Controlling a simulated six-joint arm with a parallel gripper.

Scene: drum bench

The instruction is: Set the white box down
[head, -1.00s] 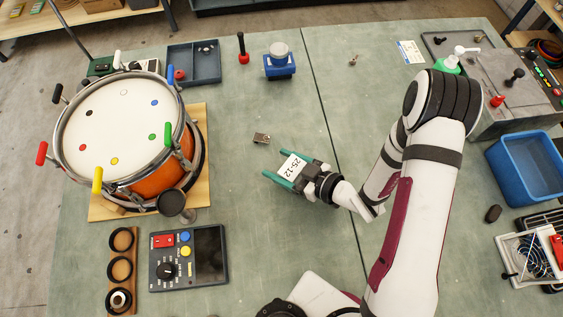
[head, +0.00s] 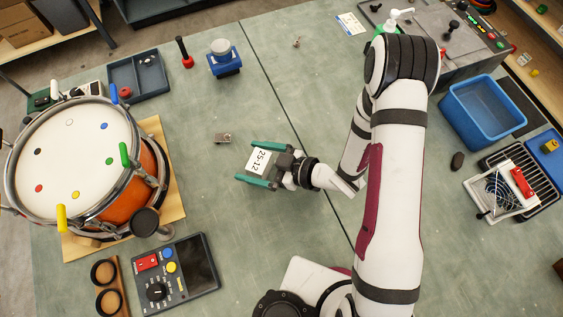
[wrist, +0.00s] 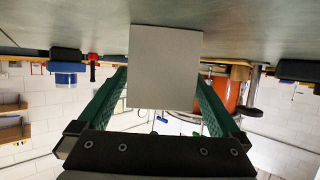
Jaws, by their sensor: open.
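The white box (head: 260,160), with "25-12" in black on its upper face, is at the middle of the green bench (head: 290,225). My gripper (head: 247,163) is open, its two teal fingers on either side of the box. In the wrist view the plain pale face of the box (wrist: 165,65) shows between the fingers, with the bench (wrist: 255,25) along the picture's top. The box appears to rest on the bench, but its underside is hidden. Whether a finger still touches it, I cannot tell.
A small metal piece (head: 223,138) lies just beyond the box. The drum (head: 75,150) on its wooden board and a control panel (head: 180,270) are to the left. A blue bin (head: 485,110) and a wire rack (head: 515,185) are at the right. Bare bench surrounds the box.

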